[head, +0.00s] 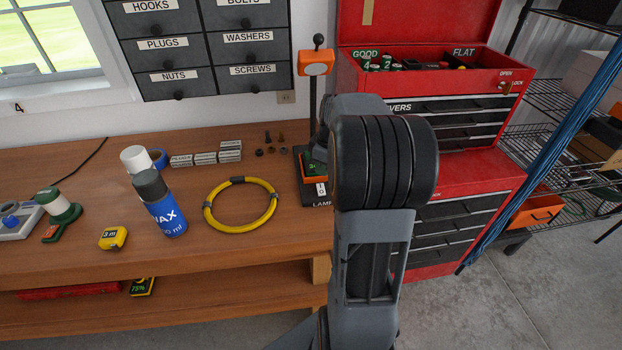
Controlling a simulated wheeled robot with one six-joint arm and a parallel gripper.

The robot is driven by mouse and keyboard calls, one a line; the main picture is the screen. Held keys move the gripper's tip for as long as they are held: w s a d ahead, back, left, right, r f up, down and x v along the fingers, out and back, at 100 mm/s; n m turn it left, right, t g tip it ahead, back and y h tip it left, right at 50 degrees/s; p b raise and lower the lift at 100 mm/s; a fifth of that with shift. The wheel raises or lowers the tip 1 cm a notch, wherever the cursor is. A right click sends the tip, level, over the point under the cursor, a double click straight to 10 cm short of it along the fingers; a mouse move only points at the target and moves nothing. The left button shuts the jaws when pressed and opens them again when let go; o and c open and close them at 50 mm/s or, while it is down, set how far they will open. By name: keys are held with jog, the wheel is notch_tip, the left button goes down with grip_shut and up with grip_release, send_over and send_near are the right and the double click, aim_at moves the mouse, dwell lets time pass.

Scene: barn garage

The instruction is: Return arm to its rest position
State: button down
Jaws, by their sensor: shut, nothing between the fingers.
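My arm (372,225) rises from the bottom of the head view, with a grey link and a black ribbed joint. It stands in front of the bench's right end and the red tool cabinet. A grey part of the arm (350,104) shows behind the joint, near an orange-headed switch post. My gripper's fingers are not visible; the arm hides whatever lies behind the joint.
The red tool cabinet (470,180) is open-topped. Grey floor (540,290) is clear at right.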

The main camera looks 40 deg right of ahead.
dwell(0.3)
jog(key=shift+m, duration=0.7)
jog(key=s+f+m, duration=0.1)
jog(key=m, duration=0.1)
jog(key=s+a+m, duration=0.1)
jog(key=m, duration=0.1)
jog(key=shift+s+a+f, duration=0.1)
jog(key=shift+a+f, duration=0.05)
jog(key=shift+f, duration=0.25)
jog(key=s+a+r+t, duration=0.1)
jog(key=s+a, duration=0.2)
jog(key=a, duration=0.3)
jog(key=s+a+r+m, duration=0.1)
jog(key=s+a+r, duration=0.1)
jog(key=a, duration=0.5)
jog(key=s+a+r+t+h, duration=0.1)
jog(key=s+a, duration=0.4)
jog(key=a, duration=0.1)
jog(key=shift+a+r+t, duration=0.3)
jog(key=shift+r, duration=0.1)
